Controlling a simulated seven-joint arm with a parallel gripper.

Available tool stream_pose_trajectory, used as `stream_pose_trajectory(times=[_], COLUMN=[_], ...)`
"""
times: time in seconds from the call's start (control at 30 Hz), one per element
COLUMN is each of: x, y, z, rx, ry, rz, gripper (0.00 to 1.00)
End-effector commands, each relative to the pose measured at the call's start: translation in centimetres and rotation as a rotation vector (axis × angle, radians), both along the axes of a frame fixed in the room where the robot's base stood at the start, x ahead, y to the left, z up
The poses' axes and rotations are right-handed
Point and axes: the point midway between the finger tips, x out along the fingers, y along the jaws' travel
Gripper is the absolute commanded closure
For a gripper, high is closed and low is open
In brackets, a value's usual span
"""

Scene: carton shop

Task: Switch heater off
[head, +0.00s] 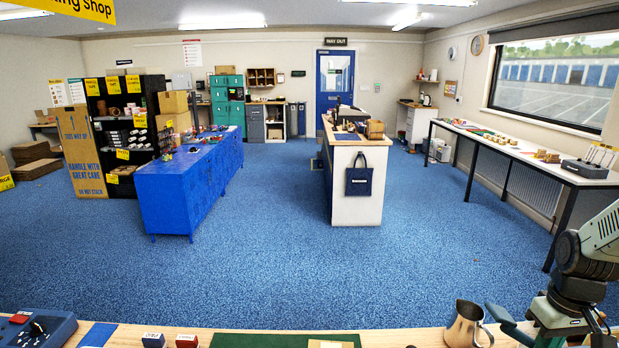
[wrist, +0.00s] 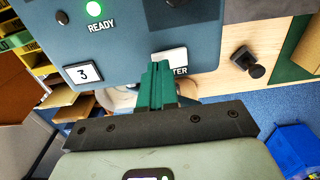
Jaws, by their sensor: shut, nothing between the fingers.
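In the wrist view a blue-grey panel (wrist: 120,40) fills the upper left. The heater's switch is not clearly visible. In the head view a blue device (head: 60,330) with a red part and a black knob is cut off at the lower left.
In the wrist view a black-knobbed object (wrist: 247,60) stands on the wooden bench (wrist: 222,78), near a green mat (wrist: 292,68). In the head view a metal jug (head: 464,324) stands on the front bench. Blue carpet (head: 290,270) lies open beyond.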

Motion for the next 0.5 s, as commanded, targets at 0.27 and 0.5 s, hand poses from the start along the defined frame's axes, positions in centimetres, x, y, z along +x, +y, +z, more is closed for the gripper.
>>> stream_pose_trajectory(times=[0.27, 0.5], x=[0.01, 0.00], y=[0.03, 0.03], z=[-0.46, -0.81], rx=[0.001, 0.000], ry=[0.000, 0.001], rz=[0.001, 0.001], gripper=[1.00, 1.00])
